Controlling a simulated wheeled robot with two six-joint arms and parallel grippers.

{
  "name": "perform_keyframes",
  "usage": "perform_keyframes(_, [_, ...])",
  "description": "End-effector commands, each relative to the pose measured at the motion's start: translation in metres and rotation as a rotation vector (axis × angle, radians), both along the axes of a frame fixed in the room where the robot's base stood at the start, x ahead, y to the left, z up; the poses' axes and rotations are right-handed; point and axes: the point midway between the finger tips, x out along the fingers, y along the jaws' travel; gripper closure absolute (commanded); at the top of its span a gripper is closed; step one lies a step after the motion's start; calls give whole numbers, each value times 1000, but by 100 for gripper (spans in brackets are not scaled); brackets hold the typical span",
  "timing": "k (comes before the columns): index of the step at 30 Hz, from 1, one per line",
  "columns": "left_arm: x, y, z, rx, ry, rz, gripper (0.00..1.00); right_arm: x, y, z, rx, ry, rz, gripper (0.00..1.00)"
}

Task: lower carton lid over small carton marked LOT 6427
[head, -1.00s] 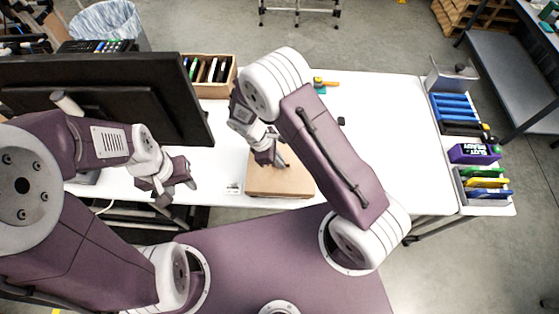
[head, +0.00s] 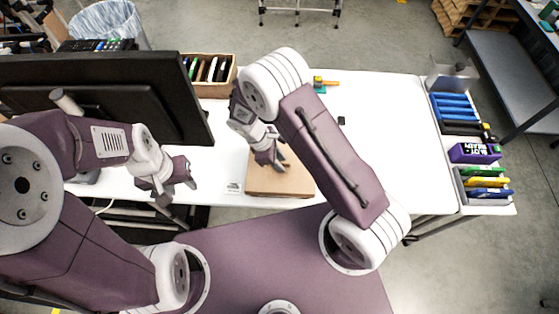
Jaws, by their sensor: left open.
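A brown carton (head: 290,183) stands on the white table near its front edge. Its top looks flat and covered. I cannot read a LOT mark on it. My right gripper (head: 280,163) is over the far left part of the carton's top. I cannot tell whether it touches the top or whether its fingers are apart. My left gripper (head: 180,188) is open and empty, left of the carton and apart from it, near the table's front edge. My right arm hides part of the table behind the carton.
A white label (head: 234,187) lies left of the carton. A black monitor (head: 110,95) stands at left. An open box with upright items (head: 215,90) is behind. A small black object (head: 341,121) and blue and coloured trays (head: 455,107) are to the right. The table's right middle is clear.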

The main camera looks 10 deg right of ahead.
Motion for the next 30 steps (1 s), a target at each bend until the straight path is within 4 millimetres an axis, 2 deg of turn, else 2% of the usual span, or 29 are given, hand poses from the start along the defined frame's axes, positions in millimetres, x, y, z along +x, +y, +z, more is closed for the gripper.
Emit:
perform_keyframes(5, [0,0,-3,0,0,0,57,2,4,7,1,-4,1,70])
perform_keyframes(15, [0,0,-17,0,0,0,57,10,30,71,2,-4,2,70])
perform_keyframes(22, [0,0,-17,0,0,0,57,10,34,85,0,0,0,70])
perform_keyframes(26, [0,0,-9,0,0,0,57,10,34,92,0,0,0,70])
perform_keyframes(30, [0,0,9,0,0,0,57,10,33,111,0,0,0,70])
